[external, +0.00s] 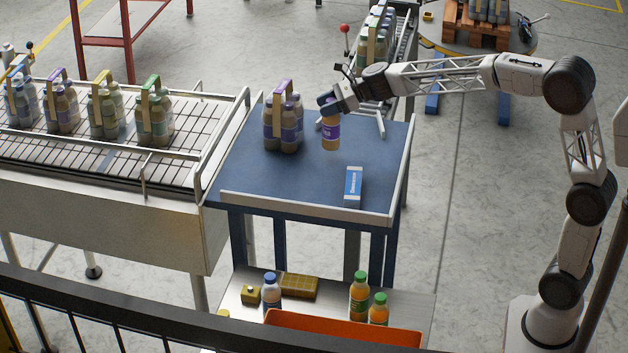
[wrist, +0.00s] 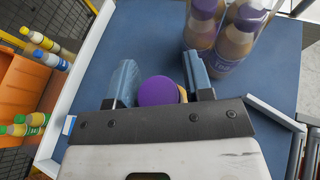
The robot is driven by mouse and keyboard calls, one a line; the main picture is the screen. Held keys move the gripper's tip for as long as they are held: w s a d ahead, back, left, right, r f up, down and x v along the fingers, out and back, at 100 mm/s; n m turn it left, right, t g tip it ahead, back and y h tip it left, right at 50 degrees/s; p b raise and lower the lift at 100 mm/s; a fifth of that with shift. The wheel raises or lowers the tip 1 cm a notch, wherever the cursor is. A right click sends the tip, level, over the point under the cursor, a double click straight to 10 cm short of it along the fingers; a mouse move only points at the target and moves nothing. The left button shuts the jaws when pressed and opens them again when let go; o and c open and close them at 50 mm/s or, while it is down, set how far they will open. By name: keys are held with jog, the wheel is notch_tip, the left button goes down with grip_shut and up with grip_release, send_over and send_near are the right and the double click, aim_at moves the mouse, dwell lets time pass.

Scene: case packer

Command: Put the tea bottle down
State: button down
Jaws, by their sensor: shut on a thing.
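The tea bottle (external: 331,134) has amber contents and a purple label, and hangs upright from my gripper (external: 328,103) over the blue table (external: 250,180). In the wrist view my gripper (wrist: 160,88) has its two blue-grey fingers either side of the bottle's purple cap (wrist: 157,91). The bottle's body is mostly hidden there below the cap. I cannot tell whether its base touches the table top.
A multipack of bottles (external: 283,125) with a purple handle stands left of the held bottle. A white rim (external: 300,207) edges the front. More multipacks (external: 155,118) sit on the left conveyor.

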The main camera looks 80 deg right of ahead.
jog(key=shift+f, duration=1.75)
jog(key=c, duration=0.5)
grip_release()
jog(key=shift+f, duration=0.1)
jog(key=shift+s, duration=0.1)
jog(key=v, duration=1.2)
